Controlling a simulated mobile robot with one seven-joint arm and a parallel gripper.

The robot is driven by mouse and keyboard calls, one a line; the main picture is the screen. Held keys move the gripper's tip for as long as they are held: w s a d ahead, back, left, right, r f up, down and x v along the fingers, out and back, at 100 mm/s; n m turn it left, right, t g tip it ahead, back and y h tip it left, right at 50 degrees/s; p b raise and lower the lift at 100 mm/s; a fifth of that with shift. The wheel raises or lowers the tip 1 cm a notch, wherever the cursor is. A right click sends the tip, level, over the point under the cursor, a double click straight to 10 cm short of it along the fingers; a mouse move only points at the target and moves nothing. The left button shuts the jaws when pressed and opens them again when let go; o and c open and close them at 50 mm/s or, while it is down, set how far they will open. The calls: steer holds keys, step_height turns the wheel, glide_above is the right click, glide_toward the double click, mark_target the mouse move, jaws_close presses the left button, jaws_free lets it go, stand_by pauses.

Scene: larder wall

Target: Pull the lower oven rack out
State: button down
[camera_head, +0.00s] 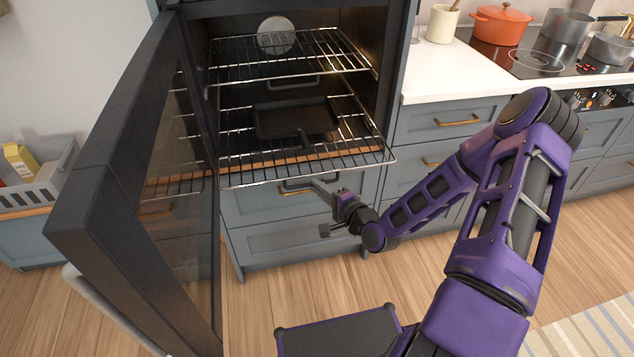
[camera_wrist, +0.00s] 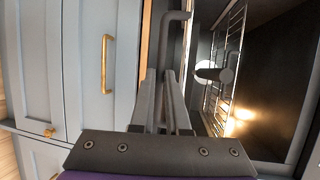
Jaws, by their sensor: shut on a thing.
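The lower oven rack (camera_head: 240,172) is a wire shelf sticking partly out past the oven's front sill. A dark pan (camera_head: 295,118) rests on it. A dark grey bar handle (camera_head: 296,186) hangs below the rack's front edge; its bent end shows in the wrist view (camera_wrist: 174,28). My gripper (camera_head: 323,190) is at the right part of this handle, with its fingers closed on it. In the wrist view the fingers (camera_wrist: 163,100) close around the bar, and they hide part of it.
The oven door (camera_head: 120,150) stands open at the left, beside the rack. The upper rack (camera_head: 250,70) is inside the oven. Drawers (camera_head: 270,240) with brass handles lie below and right. The counter (camera_head: 450,75) holds pots. The floor in front is clear beside my base.

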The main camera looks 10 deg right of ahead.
steer(key=shift+s, duration=1.3)
steer(key=c, duration=1.2)
jaws_free()
steer(key=p+v, duration=0.1)
steer(key=v, duration=1.6)
steer(key=shift+s+d+r, duration=0.1)
steer(key=shift+s+r, duration=0.05)
steer(key=shift+s, duration=0.05)
